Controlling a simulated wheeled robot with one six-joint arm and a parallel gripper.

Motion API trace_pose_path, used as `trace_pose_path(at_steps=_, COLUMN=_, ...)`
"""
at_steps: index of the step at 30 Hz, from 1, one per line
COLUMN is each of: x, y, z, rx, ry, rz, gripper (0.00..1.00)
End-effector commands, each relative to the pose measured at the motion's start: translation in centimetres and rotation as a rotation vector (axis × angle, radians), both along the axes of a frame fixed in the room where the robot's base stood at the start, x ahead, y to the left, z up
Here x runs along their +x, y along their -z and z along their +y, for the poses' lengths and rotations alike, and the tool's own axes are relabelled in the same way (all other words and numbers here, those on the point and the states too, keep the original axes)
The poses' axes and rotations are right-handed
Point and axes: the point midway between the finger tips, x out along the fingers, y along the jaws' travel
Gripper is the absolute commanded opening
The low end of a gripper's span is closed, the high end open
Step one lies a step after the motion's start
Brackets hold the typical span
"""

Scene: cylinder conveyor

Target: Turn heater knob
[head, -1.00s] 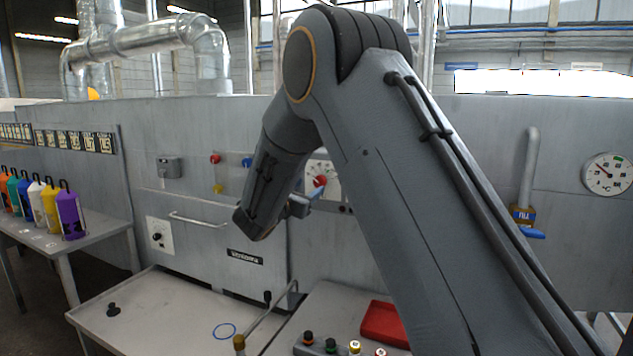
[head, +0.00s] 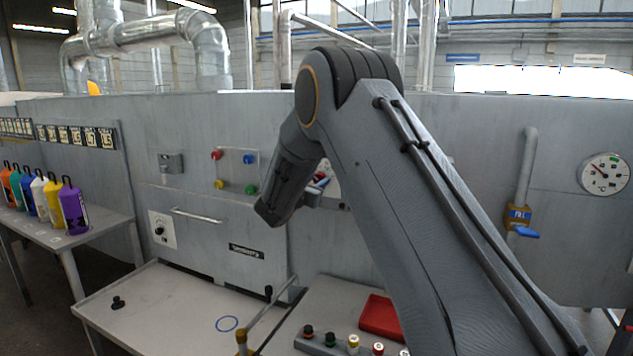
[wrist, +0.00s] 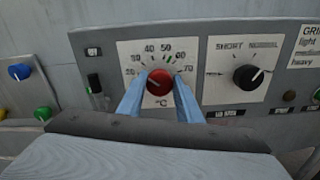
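The heater knob (wrist: 160,82) is round and red, at the centre of a white °C dial plate (wrist: 133,48) in the wrist view. Numbers run around it up to 70, with a small green mark just past 50. My gripper (wrist: 159,90) faces the panel with its two blue fingers apart, one on each side of the knob. The tips are close to the knob's edges; I cannot tell whether they touch it. In the head view my gripper (head: 318,184) is at the panel, and my arm mostly hides the dial.
A black SHORT/NORMAL knob (wrist: 248,77) is right of the dial. A small black switch (wrist: 95,84) is just left of it. Coloured buttons (head: 233,172) sit further left on the panel. A lever (head: 266,318) and a red tray (head: 383,317) are below.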

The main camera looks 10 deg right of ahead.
Motion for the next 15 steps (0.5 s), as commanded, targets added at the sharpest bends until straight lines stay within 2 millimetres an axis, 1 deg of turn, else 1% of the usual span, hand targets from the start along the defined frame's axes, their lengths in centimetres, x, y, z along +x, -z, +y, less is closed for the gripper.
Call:
trace_pose_path(at_steps=1, x=0.01, y=-0.02, z=0.04, rx=0.0, ry=-0.001, rz=0.0, gripper=0.15)
trace_pose_path(at_steps=2, x=0.01, y=-0.02, z=0.04, rx=0.0, ry=-0.001, rz=0.0, gripper=0.1)
trace_pose_path(at_steps=3, x=0.01, y=-0.02, z=0.05, rx=0.0, ry=-0.001, rz=0.0, gripper=0.1)
trace_pose_path(at_steps=9, x=0.03, y=0.05, z=0.06, rx=0.01, ry=-0.001, rz=-0.008, gripper=0.1)
trace_pose_path(at_steps=15, x=0.08, y=0.24, z=0.06, rx=0.057, ry=-0.002, rz=-0.043, gripper=0.1)
